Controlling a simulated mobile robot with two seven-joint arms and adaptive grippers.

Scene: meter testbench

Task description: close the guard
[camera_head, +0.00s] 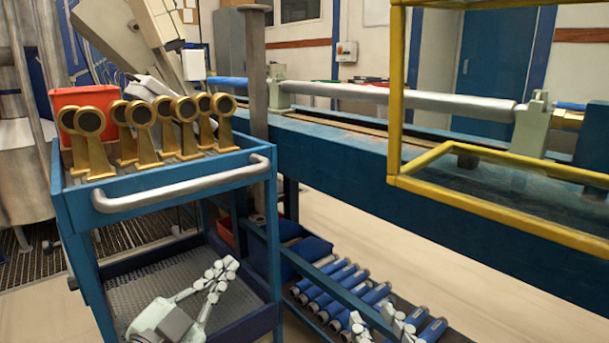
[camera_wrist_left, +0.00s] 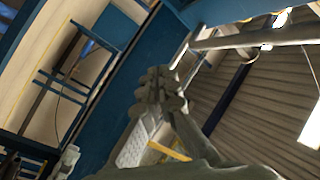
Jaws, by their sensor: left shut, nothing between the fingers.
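The guard is a yellow frame (camera_head: 397,100) with clear panels at the right of the head view. It stands around the right part of the blue bench, and its right side is cut off by the picture edge. I cannot tell how far open it is. My left gripper (camera_head: 224,277) is low over the cart's lower shelf, far left of the guard; its pale fingers also show close together in the left wrist view (camera_wrist_left: 162,90). It is shut and empty. My right gripper (camera_head: 380,320) is at the bottom edge, partly cut off, with its fingertips apart, below the guard.
A blue cart (camera_head: 75,212) with a silver handle (camera_head: 180,188) carries several brass meters (camera_head: 145,130) and a red bin (camera_head: 85,97). A long blue bench (camera_head: 340,150) holds a grey pipe (camera_head: 400,97). Blue cylinders (camera_head: 340,285) lie on a low rack. Floor at right is clear.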

